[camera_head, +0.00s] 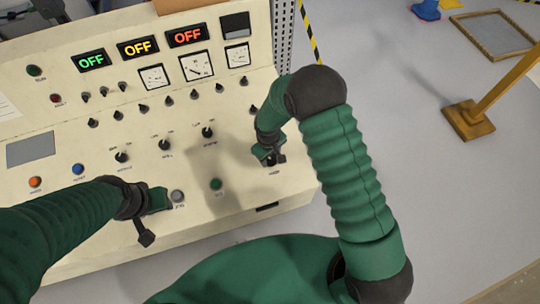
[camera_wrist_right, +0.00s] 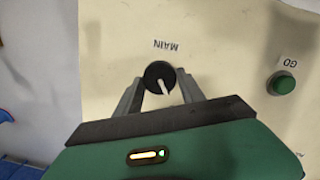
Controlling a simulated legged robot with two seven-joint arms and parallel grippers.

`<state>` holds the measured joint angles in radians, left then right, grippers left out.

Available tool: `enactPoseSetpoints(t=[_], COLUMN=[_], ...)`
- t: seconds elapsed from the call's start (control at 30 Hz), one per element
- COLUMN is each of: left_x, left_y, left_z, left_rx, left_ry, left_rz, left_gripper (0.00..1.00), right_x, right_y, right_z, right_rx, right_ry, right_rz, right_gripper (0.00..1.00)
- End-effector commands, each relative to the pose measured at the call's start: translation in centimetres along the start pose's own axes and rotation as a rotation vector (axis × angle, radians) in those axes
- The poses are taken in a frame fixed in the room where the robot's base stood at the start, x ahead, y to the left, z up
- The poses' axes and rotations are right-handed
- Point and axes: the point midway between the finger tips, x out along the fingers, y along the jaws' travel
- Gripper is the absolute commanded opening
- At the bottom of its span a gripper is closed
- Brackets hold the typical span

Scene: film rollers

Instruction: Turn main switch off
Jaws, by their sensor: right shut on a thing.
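The main switch (camera_wrist_right: 158,74) is a round black knob with a white pointer line, under the label "MAIN", in the right wrist view. Its pointer aims toward the gripper's body, a little to the right. My right gripper (camera_wrist_right: 160,82) is shut on the knob, one grey finger on each side. In the head view my right gripper (camera_head: 272,158) is at the panel's lower right and hides most of the knob. My left gripper (camera_head: 147,236) hangs over the panel's lower edge, left of a grey button; its finger opening is unclear.
The cream control panel (camera_head: 60,235) carries several knobs and buttons. Three displays (camera_head: 138,47) read OFF in green, yellow and red. A green GO button (camera_wrist_right: 282,83) is beside the main switch. A wooden post base (camera_head: 467,120) stands on the open floor at right.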

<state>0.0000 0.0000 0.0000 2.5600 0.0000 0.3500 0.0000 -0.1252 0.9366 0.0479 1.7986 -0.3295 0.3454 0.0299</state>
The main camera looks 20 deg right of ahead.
Motion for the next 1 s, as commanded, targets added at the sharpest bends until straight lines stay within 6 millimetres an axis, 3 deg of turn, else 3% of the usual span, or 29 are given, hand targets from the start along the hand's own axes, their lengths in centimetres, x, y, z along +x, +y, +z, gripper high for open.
enactPoseSetpoints(t=[0.03, 0.07, 0.2, 0.47, 0.6, 0.77, 1.0], left_x=[0.0, 0.0, 0.0, 0.0, 0.2, 0.8, 1.6], left_y=[0.0, 0.0, 0.0, 0.0, 0.0, 0.0, 0.0], left_z=[0.0, 0.0, 0.0, 0.0, 0.1, 0.2, 0.4], left_rx=[0.0, 0.0, 0.0, 0.0, 0.0, 0.0, 0.0], left_ry=[0.0, 0.0, 0.0, 0.0, 0.0, 0.0, 0.0], left_rz=[0.0, 0.0, 0.0, 0.0, 0.0, 0.0, 0.0], left_gripper=[0.36, 0.36, 0.36, 0.36, 0.36, 0.36, 0.36], right_x=[-0.3, -0.3, -0.2, -0.1, -1.0, -4.6, -11.7], right_y=[0.2, 0.2, 0.1, 0.1, 0.1, 0.1, 0.1], right_z=[-0.5, -0.5, -0.3, -0.1, -0.2, -0.3, -0.3], right_rx=[-0.002, -0.002, -0.001, 0.0, 0.0, 0.001, 0.0], right_ry=[0.013, 0.013, 0.009, 0.004, 0.004, 0.009, 0.01], right_rz=[0.003, 0.003, 0.002, 0.001, 0.001, 0.003, 0.003], right_gripper=[0.06, 0.5, 0.68, 0.68, 0.68, 0.68, 0.68])
